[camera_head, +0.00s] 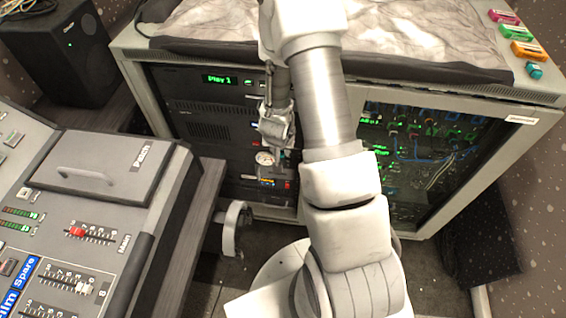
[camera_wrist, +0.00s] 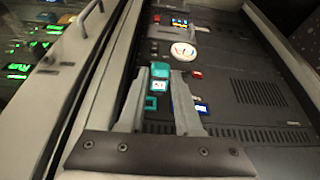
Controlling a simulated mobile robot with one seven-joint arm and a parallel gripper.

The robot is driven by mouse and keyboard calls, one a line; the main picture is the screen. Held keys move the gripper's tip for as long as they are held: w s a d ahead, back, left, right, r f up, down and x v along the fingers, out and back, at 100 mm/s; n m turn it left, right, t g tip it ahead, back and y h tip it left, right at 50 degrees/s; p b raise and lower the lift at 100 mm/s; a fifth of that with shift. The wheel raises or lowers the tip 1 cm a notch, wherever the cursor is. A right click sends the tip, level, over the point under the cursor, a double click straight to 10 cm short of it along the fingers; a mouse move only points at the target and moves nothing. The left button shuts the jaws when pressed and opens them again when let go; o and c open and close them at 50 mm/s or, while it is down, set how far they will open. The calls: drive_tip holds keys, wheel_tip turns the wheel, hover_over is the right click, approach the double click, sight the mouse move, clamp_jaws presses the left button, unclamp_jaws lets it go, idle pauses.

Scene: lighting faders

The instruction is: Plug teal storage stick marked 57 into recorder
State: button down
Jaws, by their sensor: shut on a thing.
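In the wrist view, my gripper (camera_wrist: 160,86) is shut on a teal storage stick (camera_wrist: 159,71). The stick shows between the fingertips, with a pale label on its face; the number is too small to read. The stick points at the front of the rack units and looks close to them; I cannot tell whether it touches. In the head view, my gripper (camera_head: 273,150) is in front of the left rack bay, partly beside my arm. A blue-framed slot (camera_wrist: 201,108) shows right of the fingers in the wrist view. Which unit is the recorder is unclear.
Pink (camera_head: 503,17), green (camera_head: 514,31), orange (camera_head: 528,50) and small teal (camera_head: 535,71) pieces lie on the rack's top right. A round dial (camera_wrist: 183,51) is on the rack front. The mixing desk (camera_head: 90,215) stands at left, the cabled bay (camera_head: 425,150) at right.

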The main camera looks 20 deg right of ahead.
drive_tip(key=shift+d+f, duration=0.25)
drive_tip(key=shift+f, duration=0.2)
drive_tip(key=shift+d+f, duration=0.2)
drive_tip(key=shift+f, duration=0.25)
drive_tip(key=shift+w+d+r, duration=0.1)
drive_tip(key=shift+w+d, duration=0.35)
drive_tip(key=shift+w, duration=0.15)
drive_tip(key=shift+w+d+p, duration=0.45)
drive_tip(key=shift+w+d, duration=0.1)
drive_tip(key=shift+w, duration=0.25)
drive_tip(key=shift+w+d+p, duration=0.4)
drive_tip(key=shift+w+d, duration=0.1)
drive_tip(key=shift+w, duration=0.3)
drive_tip(key=shift+w+d, duration=0.65)
drive_tip(key=shift+w, duration=0.35)
idle(0.7)
drive_tip(key=c, duration=0.5)
unclamp_jaws()
drive_tip(key=shift+s, duration=0.1)
drive_tip(key=p+v, duration=0.4)
drive_tip(key=v, duration=1.3)
drive_tip(key=shift+a+r, duration=0.2)
